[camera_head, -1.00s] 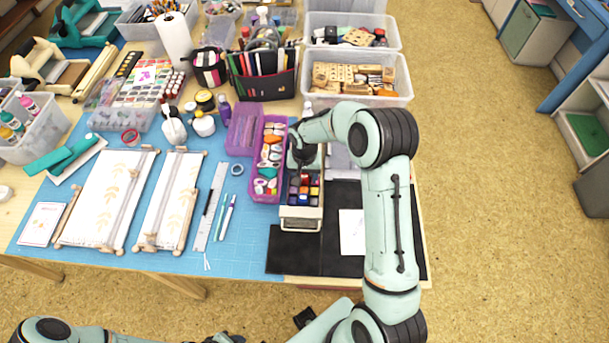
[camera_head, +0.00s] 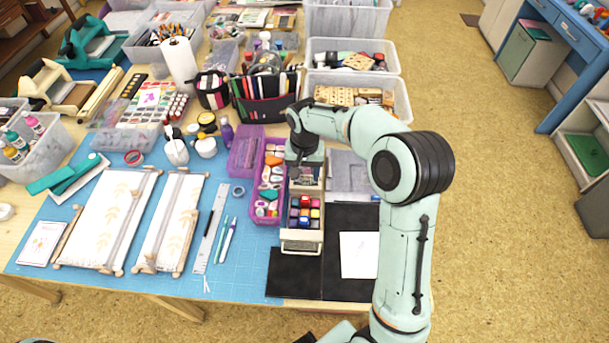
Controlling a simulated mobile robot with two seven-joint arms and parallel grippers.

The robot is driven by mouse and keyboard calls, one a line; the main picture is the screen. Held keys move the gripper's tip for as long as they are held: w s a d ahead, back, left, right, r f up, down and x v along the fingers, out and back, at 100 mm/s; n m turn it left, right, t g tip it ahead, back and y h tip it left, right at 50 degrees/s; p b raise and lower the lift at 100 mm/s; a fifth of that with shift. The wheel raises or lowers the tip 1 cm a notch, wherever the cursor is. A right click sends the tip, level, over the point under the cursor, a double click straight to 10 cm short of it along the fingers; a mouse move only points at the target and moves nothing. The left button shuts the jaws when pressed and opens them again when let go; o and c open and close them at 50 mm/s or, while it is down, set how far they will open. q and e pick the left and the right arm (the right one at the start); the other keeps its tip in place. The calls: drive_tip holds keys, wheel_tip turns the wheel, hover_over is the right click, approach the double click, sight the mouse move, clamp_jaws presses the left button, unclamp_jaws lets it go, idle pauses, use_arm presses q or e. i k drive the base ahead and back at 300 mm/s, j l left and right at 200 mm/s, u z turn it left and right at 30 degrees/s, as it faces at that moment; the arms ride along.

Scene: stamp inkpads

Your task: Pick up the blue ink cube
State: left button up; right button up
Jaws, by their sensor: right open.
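Several small ink cubes (camera_head: 304,212) in red, blue, purple, yellow and pink sit in rows in the front of a narrow beige open drawer or tray (camera_head: 301,246). The blue cubes are too small to tell apart surely. My right gripper (camera_head: 304,178) points down over the back part of the drawer, just behind the cubes. It is open, and no cube shows between its fingers. The gripper and wrist hide the back of the drawer. My left gripper is not in view.
A purple case (camera_head: 266,213) of small colourful items stands just left of the drawer. A dark mat (camera_head: 345,285) with a white sheet (camera_head: 359,254) lies to the right and front. Clear bins (camera_head: 401,98) and a pen holder (camera_head: 266,108) stand behind.

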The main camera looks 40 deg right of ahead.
sight(303, 219)
drive_tip(key=k, duration=1.5)
